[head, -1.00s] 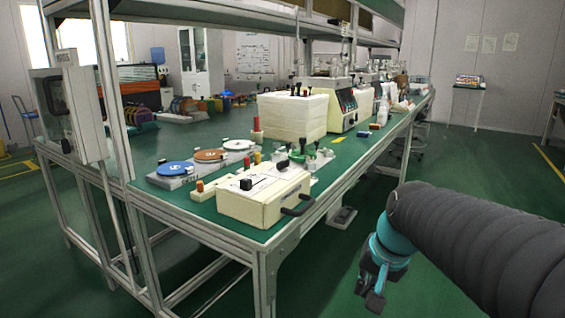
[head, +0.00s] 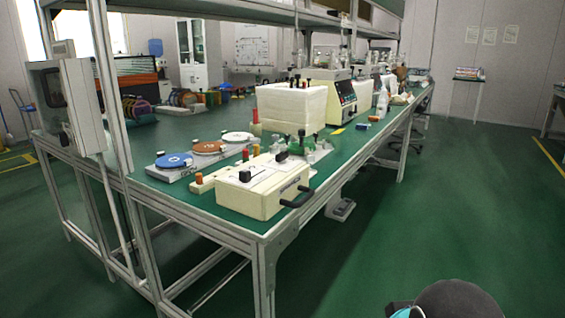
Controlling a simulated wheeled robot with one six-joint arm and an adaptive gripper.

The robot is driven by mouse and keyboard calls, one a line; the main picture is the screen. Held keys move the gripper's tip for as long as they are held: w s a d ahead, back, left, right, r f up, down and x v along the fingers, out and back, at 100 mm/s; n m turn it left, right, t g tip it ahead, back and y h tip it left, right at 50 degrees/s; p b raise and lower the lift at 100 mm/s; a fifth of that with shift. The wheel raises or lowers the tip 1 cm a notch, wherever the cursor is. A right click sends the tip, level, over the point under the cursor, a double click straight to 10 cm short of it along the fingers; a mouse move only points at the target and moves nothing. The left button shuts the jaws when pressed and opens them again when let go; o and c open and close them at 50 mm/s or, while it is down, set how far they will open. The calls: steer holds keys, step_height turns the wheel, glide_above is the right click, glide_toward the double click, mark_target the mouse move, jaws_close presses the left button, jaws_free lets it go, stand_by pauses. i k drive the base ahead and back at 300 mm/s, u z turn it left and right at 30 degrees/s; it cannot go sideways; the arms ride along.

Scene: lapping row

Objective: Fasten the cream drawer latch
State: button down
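A cream box (head: 250,198) sits at the near corner of the green bench. A dark handle (head: 298,198) sticks out from its right-hand face. A small black knob (head: 245,176) stands on its top, beside a dark slot-like mark; I cannot tell whether this is the latch or how it is set. Only a rounded dark part of my arm and a bit of cyan show at the bottom right edge, well apart from the box. My gripper is out of the picture.
Three discs, blue (head: 174,160), brown (head: 209,148) and white (head: 238,137), lie left of the box. A larger cream block (head: 290,108) stands behind it. A metal post (head: 108,90) rises at the left. The green floor at the right (head: 440,220) is clear.

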mark_target(281, 158)
steer(key=u, duration=0.4)
steer(key=k, duration=1)
steer(key=z, duration=0.65)
steer(key=i, duration=1.35)
steer(key=u, duration=0.4)
